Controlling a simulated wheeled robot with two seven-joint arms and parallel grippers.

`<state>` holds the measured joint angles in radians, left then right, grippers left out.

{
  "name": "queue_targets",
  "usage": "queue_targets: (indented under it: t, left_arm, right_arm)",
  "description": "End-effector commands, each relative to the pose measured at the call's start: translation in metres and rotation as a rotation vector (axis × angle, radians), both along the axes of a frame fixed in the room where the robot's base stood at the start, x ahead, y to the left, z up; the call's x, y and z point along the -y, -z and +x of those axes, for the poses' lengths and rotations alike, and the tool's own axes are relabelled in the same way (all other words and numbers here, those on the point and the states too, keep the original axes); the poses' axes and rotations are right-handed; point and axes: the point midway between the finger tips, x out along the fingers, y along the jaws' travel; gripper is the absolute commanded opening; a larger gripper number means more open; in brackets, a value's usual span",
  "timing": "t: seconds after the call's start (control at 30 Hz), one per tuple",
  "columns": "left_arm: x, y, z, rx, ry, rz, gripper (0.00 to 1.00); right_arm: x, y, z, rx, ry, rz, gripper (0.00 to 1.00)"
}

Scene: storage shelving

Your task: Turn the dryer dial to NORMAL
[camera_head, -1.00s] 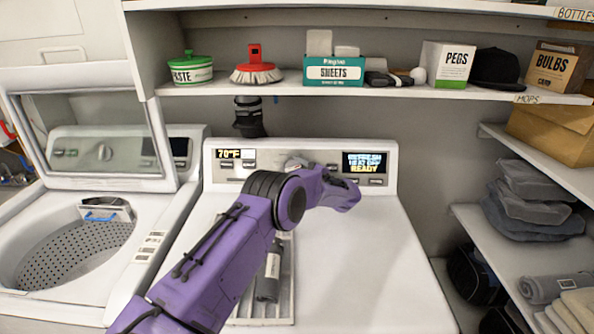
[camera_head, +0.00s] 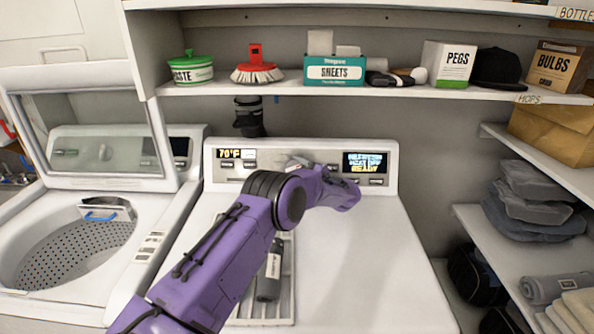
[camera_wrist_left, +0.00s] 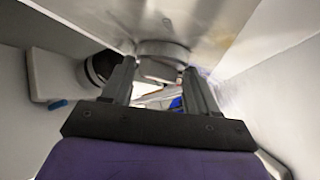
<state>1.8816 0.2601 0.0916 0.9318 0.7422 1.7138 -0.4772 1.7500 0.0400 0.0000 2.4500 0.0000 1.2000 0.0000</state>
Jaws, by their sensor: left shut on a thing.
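The white dryer (camera_head: 370,260) stands in the middle, with a control panel along its back. My left arm reaches across it and hides the panel's middle and most of the dial in the head view. In the left wrist view the round metallic dial (camera_wrist_left: 163,50) sits between the fingertips of my left gripper (camera_wrist_left: 160,74), which is shut on it. The panel display (camera_head: 366,163) shows a hard-to-read top line above "HEAT OFF" and "READY". The dial's markings are not visible. My right gripper is not in view.
A small display (camera_head: 230,154) reads 70°F. A dark bottle (camera_head: 268,275) lies in a tray (camera_head: 285,310) on the dryer, under my arm. An open washer (camera_head: 60,235) stands at left. A shelf (camera_head: 380,92) above holds boxes, a tub and a brush.

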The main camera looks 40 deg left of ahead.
Motion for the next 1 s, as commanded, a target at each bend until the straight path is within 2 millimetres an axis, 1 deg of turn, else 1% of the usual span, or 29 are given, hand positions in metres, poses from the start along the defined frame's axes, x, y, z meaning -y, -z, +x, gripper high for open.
queue_targets:
  t: [0.03,0.13,0.17,0.2,0.23,0.47,0.57,0.67,0.9,1.0]
  left_arm:
    - [-0.003,-0.006,0.001,0.009,-0.001,0.009,0.28]
    - [-0.003,-0.007,0.001,0.01,-0.001,0.009,0.28]
    - [-0.003,-0.007,0.001,0.01,-0.001,0.009,0.65]
    - [-0.003,-0.007,0.001,0.01,-0.001,0.009,0.78]
    - [-0.003,-0.006,0.001,0.01,0.0,0.009,0.83]
    - [0.0,-0.003,0.002,0.004,0.002,0.004,0.83]
    - [0.005,-0.002,0.002,0.004,0.004,0.003,0.83]
    - [0.022,0.001,0.001,0.004,0.006,0.003,0.83]
    - [0.077,0.001,-0.005,0.006,0.003,0.005,0.83]
    - [0.092,-0.001,-0.006,0.006,0.002,0.004,0.83]
  right_arm:
    - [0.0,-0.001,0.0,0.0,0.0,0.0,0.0]
    - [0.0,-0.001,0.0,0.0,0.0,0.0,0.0]
    - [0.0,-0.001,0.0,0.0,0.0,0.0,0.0]
    - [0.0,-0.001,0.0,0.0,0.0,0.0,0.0]
    - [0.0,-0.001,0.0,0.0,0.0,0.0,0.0]
    - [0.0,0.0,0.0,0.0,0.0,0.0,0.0]
    - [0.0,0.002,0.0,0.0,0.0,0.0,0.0]
    - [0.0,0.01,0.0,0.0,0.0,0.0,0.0]
    - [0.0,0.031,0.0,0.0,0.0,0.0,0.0]
    - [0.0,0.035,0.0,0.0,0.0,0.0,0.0]
